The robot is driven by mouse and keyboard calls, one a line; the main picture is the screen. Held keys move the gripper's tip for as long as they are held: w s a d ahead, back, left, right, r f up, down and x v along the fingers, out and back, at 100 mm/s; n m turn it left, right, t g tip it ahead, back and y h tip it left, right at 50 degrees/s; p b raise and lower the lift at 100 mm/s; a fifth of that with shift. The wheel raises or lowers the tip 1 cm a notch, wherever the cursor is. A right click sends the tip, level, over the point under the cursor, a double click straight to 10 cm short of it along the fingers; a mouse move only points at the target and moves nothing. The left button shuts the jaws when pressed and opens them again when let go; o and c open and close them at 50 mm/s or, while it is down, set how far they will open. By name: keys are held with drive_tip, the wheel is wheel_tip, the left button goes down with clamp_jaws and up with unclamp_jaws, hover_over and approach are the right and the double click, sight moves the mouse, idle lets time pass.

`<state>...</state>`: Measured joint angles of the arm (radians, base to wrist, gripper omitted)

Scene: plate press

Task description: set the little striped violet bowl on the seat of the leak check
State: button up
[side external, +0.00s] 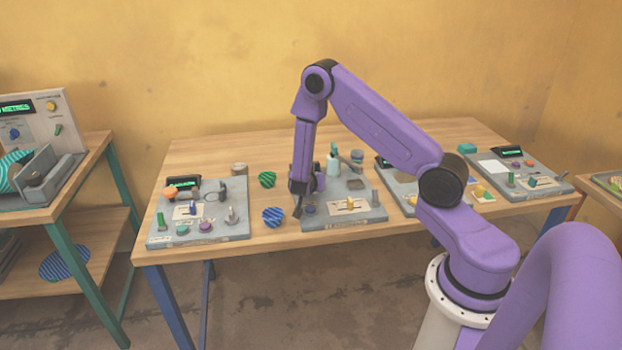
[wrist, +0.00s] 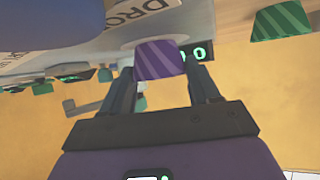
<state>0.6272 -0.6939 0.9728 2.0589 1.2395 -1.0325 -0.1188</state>
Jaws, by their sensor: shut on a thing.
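The little striped violet bowl (wrist: 160,60) is between the fingers of my gripper (wrist: 160,78) in the wrist view, its lighter stripes showing. My gripper (side external: 298,211) is shut on it. In the side view my gripper is low at the left edge of a grey station (side external: 343,222) near the middle of the table; I cannot make out the bowl clearly there. The wrist view shows part of a label starting "DRO" behind the bowl. No readable label tells me which station is the leak check, and I cannot pick out its seat.
A blue striped round piece (side external: 273,217) lies just left of my gripper, and a green striped piece (side external: 267,180) behind it. Another grey station (side external: 240,229) stands left, with more to the right. A bottle (side external: 333,163) rises behind my gripper. Bare wood (side external: 258,237) shows between stations.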

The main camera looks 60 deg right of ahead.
drive_tip(key=o, duration=0.9)
drive_tip(key=v, duration=1.7)
drive_tip(key=shift+a, duration=0.15)
drive_tip(key=shift+s, duration=0.1)
